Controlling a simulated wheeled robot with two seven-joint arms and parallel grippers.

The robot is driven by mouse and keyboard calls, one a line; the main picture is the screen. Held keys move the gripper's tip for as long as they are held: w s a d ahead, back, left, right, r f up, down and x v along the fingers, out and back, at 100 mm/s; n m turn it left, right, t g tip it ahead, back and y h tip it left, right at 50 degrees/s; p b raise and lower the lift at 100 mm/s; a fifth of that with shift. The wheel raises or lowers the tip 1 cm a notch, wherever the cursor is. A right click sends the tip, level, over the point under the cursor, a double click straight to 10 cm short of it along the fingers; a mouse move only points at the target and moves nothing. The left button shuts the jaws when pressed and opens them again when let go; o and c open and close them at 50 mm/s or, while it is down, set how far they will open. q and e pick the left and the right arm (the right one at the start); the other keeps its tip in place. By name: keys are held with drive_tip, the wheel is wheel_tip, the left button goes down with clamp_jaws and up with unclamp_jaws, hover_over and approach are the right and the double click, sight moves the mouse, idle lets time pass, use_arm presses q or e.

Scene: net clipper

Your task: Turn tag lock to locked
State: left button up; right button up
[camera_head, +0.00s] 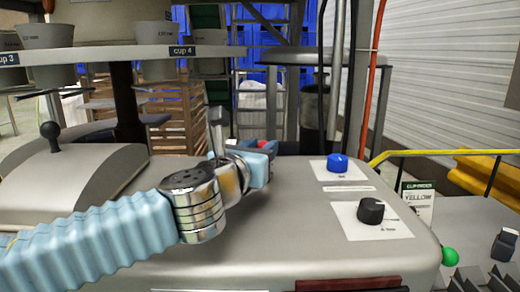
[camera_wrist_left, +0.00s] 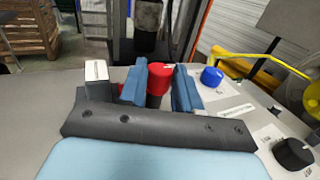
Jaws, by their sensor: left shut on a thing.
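A red knob (camera_wrist_left: 160,72) with a pale mark on its top stands on the grey machine top. My left gripper (camera_wrist_left: 160,84) is shut on it, with one blue finger on each side. In the head view my left gripper (camera_head: 262,155) hides most of the red knob; only a little red shows. A blue knob (camera_head: 337,163) and a black knob (camera_head: 371,210) stand to the right on white label plates, apart from the gripper. Their small labels are too small to read, so I cannot tell which control is named tag lock. My right gripper is not in view.
The grey machine top (camera_head: 290,245) is clear in front of the gripper. A shelf with grey cups (camera_head: 52,42) hangs at upper left. A black-knobbed lever (camera_head: 50,131) stands at left. A yellow rail (camera_head: 440,153) and a green button (camera_head: 449,256) are at right.

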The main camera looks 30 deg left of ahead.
use_arm(q)
drive_tip(key=o, duration=1.1)
drive_tip(key=shift+c, duration=0.2)
drive_tip(key=s, duration=0.4)
drive_tip(key=s+d, duration=0.1)
drive_tip(key=s, duration=0.4)
drive_tip(key=s+d+p, duration=0.1)
drive_tip(key=s, duration=0.3)
drive_tip(key=shift+s, duration=0.3)
drive_tip(key=shift+s, duration=0.1)
